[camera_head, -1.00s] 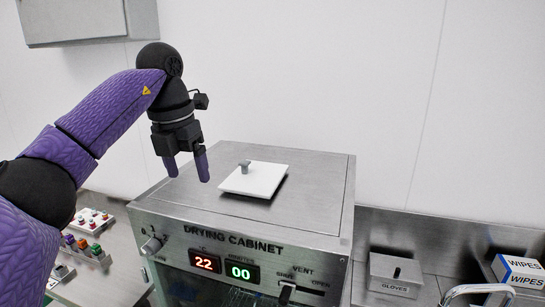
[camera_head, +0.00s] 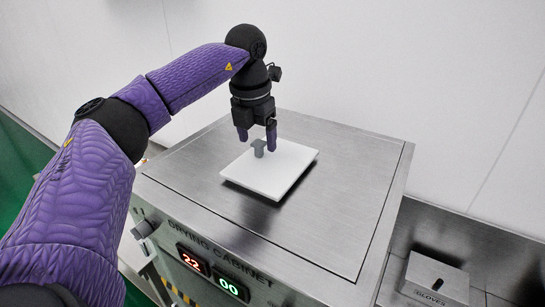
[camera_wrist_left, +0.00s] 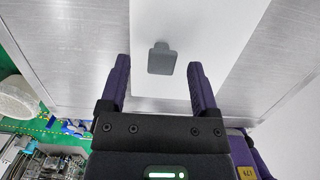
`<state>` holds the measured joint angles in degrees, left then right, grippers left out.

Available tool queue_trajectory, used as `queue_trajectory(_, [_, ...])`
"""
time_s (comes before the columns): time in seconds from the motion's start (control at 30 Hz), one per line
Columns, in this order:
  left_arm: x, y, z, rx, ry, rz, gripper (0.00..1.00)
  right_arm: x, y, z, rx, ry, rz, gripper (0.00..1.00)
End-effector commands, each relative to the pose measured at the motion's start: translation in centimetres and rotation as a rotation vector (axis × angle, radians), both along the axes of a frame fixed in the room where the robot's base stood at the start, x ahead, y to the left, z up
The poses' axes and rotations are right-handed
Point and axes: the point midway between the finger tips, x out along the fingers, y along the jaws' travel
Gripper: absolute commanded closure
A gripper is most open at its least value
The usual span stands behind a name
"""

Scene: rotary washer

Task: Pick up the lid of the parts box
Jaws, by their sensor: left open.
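The lid is a flat white plate (camera_head: 281,172) with a small grey knob (camera_head: 259,148). It lies on the steel top of the drying cabinet (camera_head: 345,205). My left gripper (camera_head: 257,140) is open and points down over the lid, at the knob. In the left wrist view the knob (camera_wrist_left: 161,59) sits between and slightly beyond the two open fingertips (camera_wrist_left: 157,62), with the white lid (camera_wrist_left: 225,30) behind it. My right gripper does not show.
The cabinet's front has a red and green display (camera_head: 229,285) and a dial (camera_head: 142,229). A steel gloves box (camera_head: 436,277) stands at the lower right. The cabinet top around the lid is clear. A white wall rises behind.

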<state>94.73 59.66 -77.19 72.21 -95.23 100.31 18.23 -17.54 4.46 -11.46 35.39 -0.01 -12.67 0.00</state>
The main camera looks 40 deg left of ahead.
Motion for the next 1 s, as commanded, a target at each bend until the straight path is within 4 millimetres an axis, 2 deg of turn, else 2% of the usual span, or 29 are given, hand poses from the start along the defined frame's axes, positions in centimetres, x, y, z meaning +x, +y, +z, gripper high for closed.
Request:
queue_trajectory(0.03, [0.1,0.0,-0.5,0.001,0.003,0.001,0.21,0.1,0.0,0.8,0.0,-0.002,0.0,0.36])
queue_trajectory(0.17, [0.2,0.0,-2.1,-0.001,0.0,0.0,0.21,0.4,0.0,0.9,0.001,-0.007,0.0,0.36])
queue_trajectory(0.37, [0.3,0.0,-2.3,-0.001,-0.001,0.0,0.23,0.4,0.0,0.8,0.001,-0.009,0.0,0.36])
queue_trajectory(0.73, [0.3,0.0,-2.3,-0.001,-0.001,0.0,1.0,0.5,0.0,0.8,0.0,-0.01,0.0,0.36])
queue_trajectory(1.0, [0.3,0.0,-2.2,-0.001,-0.002,0.0,1.0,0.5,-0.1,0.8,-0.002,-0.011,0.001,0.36])
